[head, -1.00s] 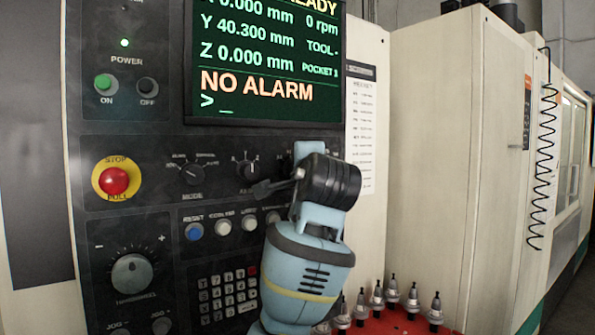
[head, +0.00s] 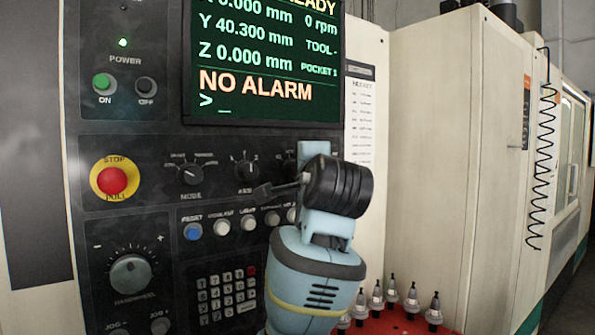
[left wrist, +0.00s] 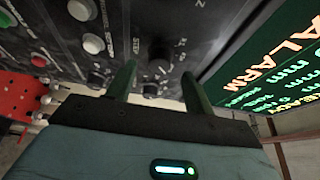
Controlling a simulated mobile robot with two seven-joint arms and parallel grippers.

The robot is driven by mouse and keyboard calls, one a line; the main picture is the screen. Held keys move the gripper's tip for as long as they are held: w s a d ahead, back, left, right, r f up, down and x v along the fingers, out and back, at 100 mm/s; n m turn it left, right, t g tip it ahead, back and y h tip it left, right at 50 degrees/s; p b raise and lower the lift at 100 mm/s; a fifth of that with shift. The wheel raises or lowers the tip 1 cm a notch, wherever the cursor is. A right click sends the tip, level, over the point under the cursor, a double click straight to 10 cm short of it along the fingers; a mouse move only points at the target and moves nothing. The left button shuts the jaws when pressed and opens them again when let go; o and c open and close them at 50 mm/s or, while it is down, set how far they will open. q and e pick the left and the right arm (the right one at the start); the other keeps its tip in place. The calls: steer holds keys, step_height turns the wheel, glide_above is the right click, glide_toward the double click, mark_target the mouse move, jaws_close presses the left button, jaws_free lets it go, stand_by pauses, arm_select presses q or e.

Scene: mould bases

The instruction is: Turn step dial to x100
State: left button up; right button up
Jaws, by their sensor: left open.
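The step dial (head: 289,166) is a black knob on the dark control panel, at the right end of the dial row. My left wrist partly hides it in the head view. In the left wrist view the step dial (left wrist: 158,52) shows with its STEP label and scale marks; its setting is too small to read. My left gripper (left wrist: 158,87) is open and empty. Its two fingers point at the panel, one on either side of the dial's line, apart from the knob as far as I can tell. The fingertips are not clear in the head view.
The mode dial (head: 190,173) and axis dial (head: 246,168) sit left of the step dial. A button row (head: 221,227) runs below. The red stop button (head: 113,181) is far left. The screen (head: 262,60) is above. Several tool holders (head: 411,300) stand on a red surface at lower right.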

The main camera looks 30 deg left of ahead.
arm_select(q)
steer(key=shift+v, duration=2.2)
steer(key=w+d+f+m+h, duration=0.1)
steer(key=w+f+h, duration=0.15)
steer(key=f, duration=0.95)
steer(key=w+d+f+t+h, duration=0.1)
steer(key=w+d+f+h, duration=0.15)
steer(key=f, duration=1.05)
steer(key=w+d+f+m+h, duration=0.1)
steer(key=w+f+h, duration=0.15)
steer(key=f, duration=0.95)
steer(key=s+d+f+n+g+h, duration=0.1)
steer(key=s+f+h, duration=0.1)
steer(key=s+f, duration=0.5)
steer(key=s+d+f+n+g+h, duration=0.15)
steer(key=s+f, duration=0.25)
steer(key=f, duration=0.6)
steer(key=s+d+f+n+h, duration=0.1)
steer(key=s+f+h, duration=0.1)
steer(key=s+f, duration=0.5)
steer(key=s+f+n+g, duration=0.1)
steer(key=s+f+n, duration=0.1)
steer(key=s+f, duration=0.3)
steer(key=s+f+n+h, duration=0.1)
steer(key=s+f+n, duration=0.2)
steer(key=s, duration=1)
step_height(320, 180, down, 3)
steer(key=shift+s+d+f+g+h, duration=0.1)
steer(key=shift+s+d+g+h, duration=0.25)
steer(key=shift+d, duration=0.1)
